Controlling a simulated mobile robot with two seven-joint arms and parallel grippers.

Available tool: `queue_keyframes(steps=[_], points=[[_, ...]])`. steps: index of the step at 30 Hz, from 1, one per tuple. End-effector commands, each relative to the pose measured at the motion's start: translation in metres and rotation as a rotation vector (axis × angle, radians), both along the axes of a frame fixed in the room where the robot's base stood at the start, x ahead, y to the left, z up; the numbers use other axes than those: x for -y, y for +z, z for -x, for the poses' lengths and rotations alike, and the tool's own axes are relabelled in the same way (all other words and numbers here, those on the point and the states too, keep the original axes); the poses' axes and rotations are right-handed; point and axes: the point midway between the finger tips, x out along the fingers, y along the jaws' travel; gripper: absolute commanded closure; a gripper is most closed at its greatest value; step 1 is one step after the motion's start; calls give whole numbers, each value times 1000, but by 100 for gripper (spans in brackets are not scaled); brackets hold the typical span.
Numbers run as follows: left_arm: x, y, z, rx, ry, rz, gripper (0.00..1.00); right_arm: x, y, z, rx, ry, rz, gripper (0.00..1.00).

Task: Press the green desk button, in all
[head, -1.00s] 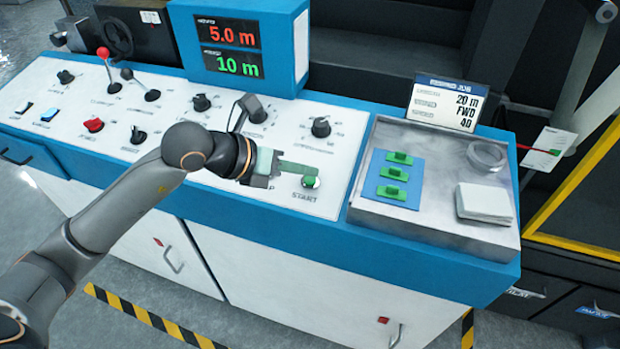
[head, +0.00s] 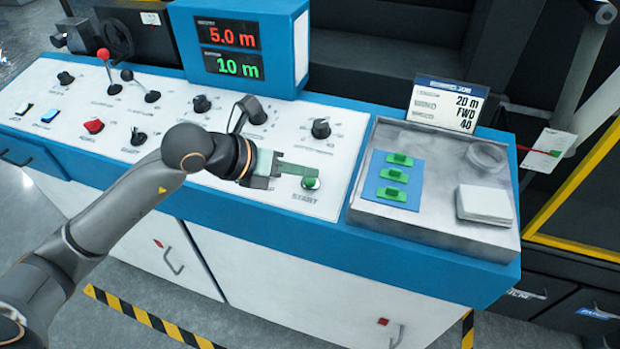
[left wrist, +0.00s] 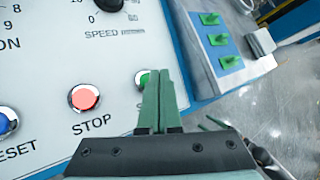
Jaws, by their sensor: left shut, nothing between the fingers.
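The green START button (head: 311,183) sits on the white sloped desk panel, left of the grey tray. My left gripper (head: 316,172) is shut and empty. Its green fingers reach in from the left, with their tips at the upper edge of the button. In the left wrist view the shut fingers (left wrist: 158,76) cover part of the green button (left wrist: 143,77), which shows just left of them with a metal ring. I cannot tell whether the tips touch it. The red STOP button (left wrist: 85,97) is beside it. My right gripper is not in view.
The grey tray (head: 360,205) on the right holds a blue plate with green pieces and a white pad. A display (head: 238,48) reads 5.0 m and 10 m. A job card (head: 445,104) reads 20 m, FWD, 40. Knobs and levers stand left of my gripper.

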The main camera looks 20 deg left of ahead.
Motion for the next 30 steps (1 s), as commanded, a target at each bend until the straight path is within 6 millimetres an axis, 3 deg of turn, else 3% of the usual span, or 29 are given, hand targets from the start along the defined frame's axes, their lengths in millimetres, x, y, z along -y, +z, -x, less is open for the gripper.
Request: queue_keyframes(steps=[30], points=[[0, -9, -1, 0, 0, 0, 100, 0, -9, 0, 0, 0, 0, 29]])
